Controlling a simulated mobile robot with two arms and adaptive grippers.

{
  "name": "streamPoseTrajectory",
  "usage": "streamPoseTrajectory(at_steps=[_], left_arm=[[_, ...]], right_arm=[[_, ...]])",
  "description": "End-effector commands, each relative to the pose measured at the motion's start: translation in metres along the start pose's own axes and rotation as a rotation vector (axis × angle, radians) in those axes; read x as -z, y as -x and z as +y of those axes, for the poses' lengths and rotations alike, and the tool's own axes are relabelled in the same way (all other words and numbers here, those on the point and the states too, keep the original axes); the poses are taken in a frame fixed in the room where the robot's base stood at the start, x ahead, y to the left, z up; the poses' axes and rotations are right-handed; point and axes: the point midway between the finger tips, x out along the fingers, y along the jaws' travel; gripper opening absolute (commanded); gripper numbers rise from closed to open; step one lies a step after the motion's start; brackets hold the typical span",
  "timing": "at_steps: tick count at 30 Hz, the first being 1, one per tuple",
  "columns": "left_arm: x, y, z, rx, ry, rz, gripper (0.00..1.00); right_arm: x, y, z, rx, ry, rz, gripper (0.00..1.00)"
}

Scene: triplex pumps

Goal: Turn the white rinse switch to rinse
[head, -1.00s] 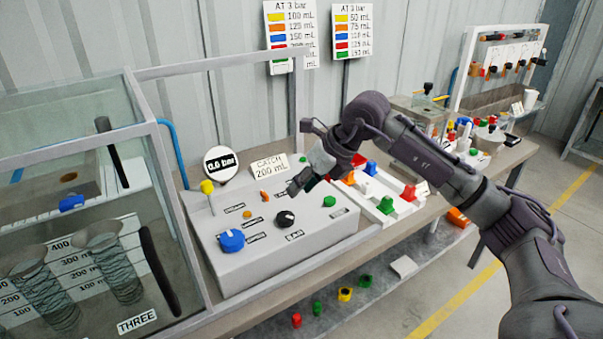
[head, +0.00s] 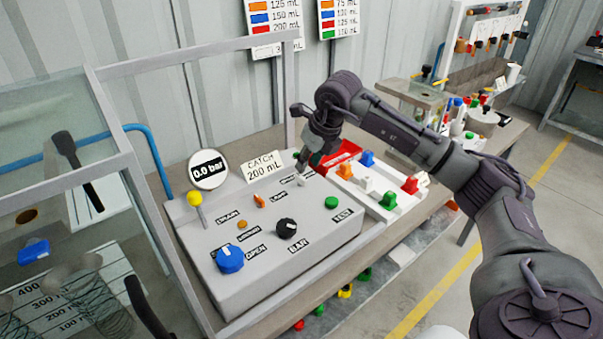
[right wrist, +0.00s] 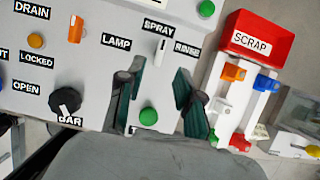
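The white rinse switch (right wrist: 160,49) sits on the grey control panel (right wrist: 95,75) between the SPRAY and RINSE labels. Its lever stands nearly upright in the right wrist view; I cannot tell which label it is set to. In the head view the switch (head: 302,181) shows small at the panel's far right edge, just below my right fingertips. My right gripper (right wrist: 158,73) points down at the panel. Its two fingers are apart with nothing between them, and the switch appears just beyond the fingertips. My left gripper is not in view.
A green button (right wrist: 148,116), black BAR knob (right wrist: 66,103), orange LAMP switch (right wrist: 75,27) and blue knob (head: 230,260) share the panel. A red SCRAP bin (right wrist: 262,38) and a white rack (head: 375,198) of coloured valves stand to the right. A glass-sided case (head: 60,200) stands left.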

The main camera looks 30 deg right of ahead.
Motion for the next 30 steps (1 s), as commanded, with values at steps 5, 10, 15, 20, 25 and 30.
streamPoseTrajectory(at_steps=[5,10,15,20,25,30], left_arm=[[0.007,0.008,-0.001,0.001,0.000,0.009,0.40],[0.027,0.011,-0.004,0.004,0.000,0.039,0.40],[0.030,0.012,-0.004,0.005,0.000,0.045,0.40],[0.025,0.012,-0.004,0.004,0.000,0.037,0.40],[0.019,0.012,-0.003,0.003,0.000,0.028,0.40],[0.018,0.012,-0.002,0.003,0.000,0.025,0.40]], right_arm=[[0.000,-0.036,0.001,-0.001,-0.001,0.003,0.35],[-0.001,-0.058,0.001,-0.001,-0.001,0.000,0.35],[0.000,-0.069,0.000,0.000,0.000,0.000,0.35],[0.000,-0.070,0.000,0.000,0.001,-0.001,0.35],[0.000,-0.070,0.000,0.000,0.001,-0.001,0.25],[0.000,-0.069,0.000,0.000,0.000,-0.001,0.00]])
